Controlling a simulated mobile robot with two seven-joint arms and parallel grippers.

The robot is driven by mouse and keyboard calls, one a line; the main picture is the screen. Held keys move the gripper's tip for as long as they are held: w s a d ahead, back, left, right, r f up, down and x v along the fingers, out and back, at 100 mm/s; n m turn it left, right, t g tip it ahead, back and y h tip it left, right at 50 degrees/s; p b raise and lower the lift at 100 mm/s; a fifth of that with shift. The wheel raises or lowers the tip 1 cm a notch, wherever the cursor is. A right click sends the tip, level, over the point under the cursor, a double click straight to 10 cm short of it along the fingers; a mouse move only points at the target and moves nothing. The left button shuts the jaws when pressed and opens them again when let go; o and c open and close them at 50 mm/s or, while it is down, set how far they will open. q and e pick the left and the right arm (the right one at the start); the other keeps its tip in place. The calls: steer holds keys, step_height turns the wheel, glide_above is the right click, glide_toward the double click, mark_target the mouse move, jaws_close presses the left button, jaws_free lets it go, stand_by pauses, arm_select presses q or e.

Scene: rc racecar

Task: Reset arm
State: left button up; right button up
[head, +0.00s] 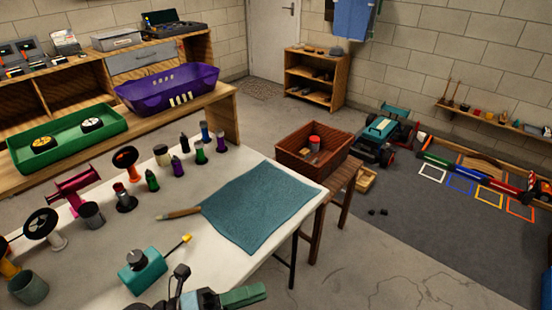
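My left gripper (207,298) shows only in part at the bottom edge of the head view, as dark parts with a green block beside them. Its fingertips are not clear, so I cannot tell whether it is open or shut, or whether it holds anything. It is low in the picture, over the near edge of the white worktable (110,228). A teal tool (143,273) with a black cap and a yellow-tipped rod lies just left of it. I cannot make out my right gripper in this view.
A blue-green mat (258,206), a wooden-handled tool (180,213) and several small bottles occupy the worktable. A green tray (68,138) and purple bin (168,92) stand behind. A brown crate (312,150) sits on a stool. The teal car (384,132) is on the floor.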

arm_select(q)
steer(key=a+f+n+t+y, duration=1)
steer(key=f+n+y, duration=0.1)
steer(key=n, duration=1.2)
steer(key=s+a+f+n+g+y, duration=0.2)
steer(key=s+f+n+g, duration=0.1)
steer(key=s+f+n, duration=0.2)
steer(key=s+a+f+n+g+y, duration=0.3)
steer(key=s+f+n, duration=0.2)
steer(key=s+f, duration=0.5)
steer(key=shift+a+f+g+p, duration=0.2)
steer(key=shift+a+g+p, duration=0.1)
steer(key=shift+a, duration=0.05)
steer(key=shift+o, duration=0.4)
steer(key=shift+s+f, duration=0.15)
steer(key=shift+s, duration=0.05)
steer(key=shift+n, duration=0.3)
